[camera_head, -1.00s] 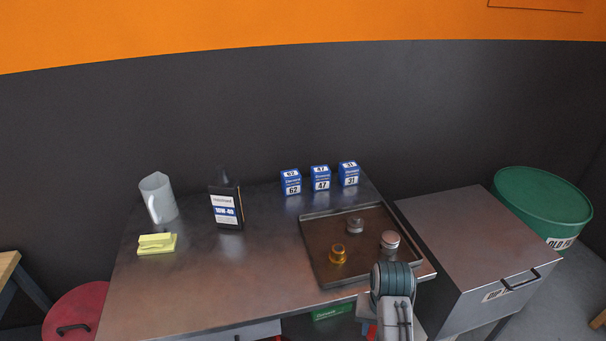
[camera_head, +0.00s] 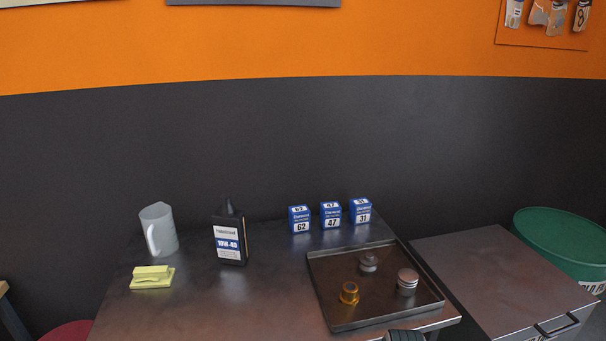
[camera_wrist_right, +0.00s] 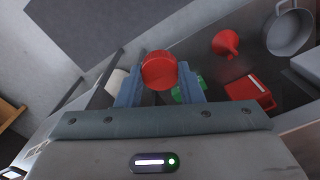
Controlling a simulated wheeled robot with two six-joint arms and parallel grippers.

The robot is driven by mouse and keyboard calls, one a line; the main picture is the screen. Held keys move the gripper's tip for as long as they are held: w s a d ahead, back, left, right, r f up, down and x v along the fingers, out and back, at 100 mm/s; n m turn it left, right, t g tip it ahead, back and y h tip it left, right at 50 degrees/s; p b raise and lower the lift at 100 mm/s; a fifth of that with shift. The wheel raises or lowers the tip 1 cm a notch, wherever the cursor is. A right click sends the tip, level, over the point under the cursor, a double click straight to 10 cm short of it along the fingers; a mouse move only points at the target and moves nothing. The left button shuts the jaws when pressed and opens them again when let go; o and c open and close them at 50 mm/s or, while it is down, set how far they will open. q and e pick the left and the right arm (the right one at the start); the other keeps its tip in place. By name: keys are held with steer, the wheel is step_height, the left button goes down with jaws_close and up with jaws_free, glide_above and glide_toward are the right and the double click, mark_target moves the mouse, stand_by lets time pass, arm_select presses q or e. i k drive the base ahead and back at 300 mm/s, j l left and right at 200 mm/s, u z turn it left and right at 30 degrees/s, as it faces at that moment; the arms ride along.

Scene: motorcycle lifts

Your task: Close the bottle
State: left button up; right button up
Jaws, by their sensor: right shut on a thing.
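A black oil bottle (camera_head: 229,242) with a white and blue 10W-40 label stands upright on the metal table, left of centre. It has a dark pointed top; whether its mouth is open is too small to tell. In the right wrist view, my right gripper (camera_wrist_right: 160,84) is shut on a round red cap (camera_wrist_right: 159,69), held between its two fingers. In the head view only a dark part of my right arm shows at the bottom edge, in front of the tray. My left gripper is not in view.
A tray (camera_head: 330,308) at the table's right holds a gold, a grey and a silver part. Blue boxes (camera_head: 330,217) stand behind it. A white jug (camera_head: 160,232) and yellow sponge (camera_head: 151,278) are left. A red funnel (camera_wrist_right: 227,42) and red container (camera_wrist_right: 249,91) show in the wrist view.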

mark_target(229, 222)
steer(key=i+l, duration=0.1)
steer(key=l, duration=0.65)
steer(key=u, duration=1.25)
